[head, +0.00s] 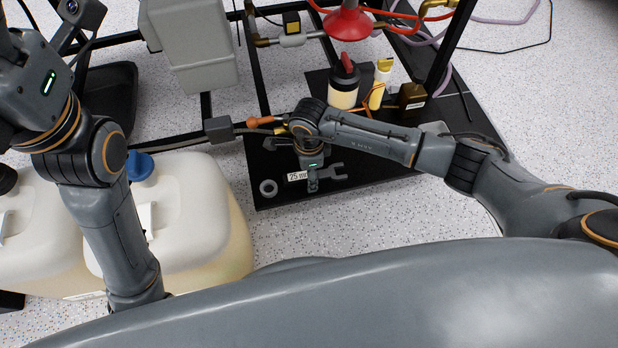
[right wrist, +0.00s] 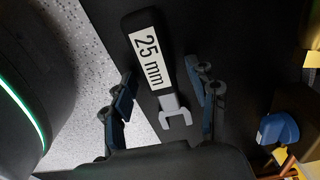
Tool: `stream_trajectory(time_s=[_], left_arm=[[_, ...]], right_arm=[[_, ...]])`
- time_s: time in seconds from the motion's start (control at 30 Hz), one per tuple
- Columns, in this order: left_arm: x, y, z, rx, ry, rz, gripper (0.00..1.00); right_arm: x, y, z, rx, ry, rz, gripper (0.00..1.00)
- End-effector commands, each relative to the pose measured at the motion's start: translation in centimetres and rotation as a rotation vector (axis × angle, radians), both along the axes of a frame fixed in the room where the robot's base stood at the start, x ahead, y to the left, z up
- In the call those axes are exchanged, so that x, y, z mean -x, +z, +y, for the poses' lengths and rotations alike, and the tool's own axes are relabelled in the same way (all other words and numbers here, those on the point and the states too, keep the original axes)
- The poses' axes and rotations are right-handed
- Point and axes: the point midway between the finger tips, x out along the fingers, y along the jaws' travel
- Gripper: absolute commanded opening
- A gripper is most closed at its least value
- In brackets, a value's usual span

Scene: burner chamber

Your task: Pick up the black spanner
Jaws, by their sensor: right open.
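The spanner lies on a black board. In the right wrist view its black handle (right wrist: 137,25) has a white "25 mm" label and a grey open-ended jaw (right wrist: 176,112). In the head view the label (head: 297,177) and grey jaw (head: 334,172) show; the dark handle blends into the board. My right gripper (head: 313,184) is over the spanner, pointing down. In the right wrist view my right gripper (right wrist: 160,72) is open, with one finger on each side of the spanner and gaps between. My left gripper is out of view; only its arm shows.
A red-topped bottle (head: 343,88) and a yellow-capped one (head: 379,88) stand behind. Large canisters (head: 190,215) stand left. A black frame post (head: 449,45) rises at right.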

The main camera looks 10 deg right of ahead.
Motion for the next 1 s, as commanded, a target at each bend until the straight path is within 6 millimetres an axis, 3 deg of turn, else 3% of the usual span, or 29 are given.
stream_trajectory(time_s=[0.17, 0.47, 0.87, 1.0], left_arm=[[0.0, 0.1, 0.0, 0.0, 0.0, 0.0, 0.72], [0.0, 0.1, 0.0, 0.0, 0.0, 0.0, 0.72], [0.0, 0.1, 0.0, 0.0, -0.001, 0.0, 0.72], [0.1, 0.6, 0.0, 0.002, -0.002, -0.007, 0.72]], right_arm=[[0.0, 0.1, 0.0, 0.0, 0.0, 0.0, 0.58], [0.0, 0.1, 0.0, 0.0, 0.0, 0.0, 0.01], [0.0, 0.2, 0.0, 0.0, 0.0, -0.001, 0.0], [-0.1, 1.0, 0.0, 0.0, 0.0, -0.002, 0.0]])
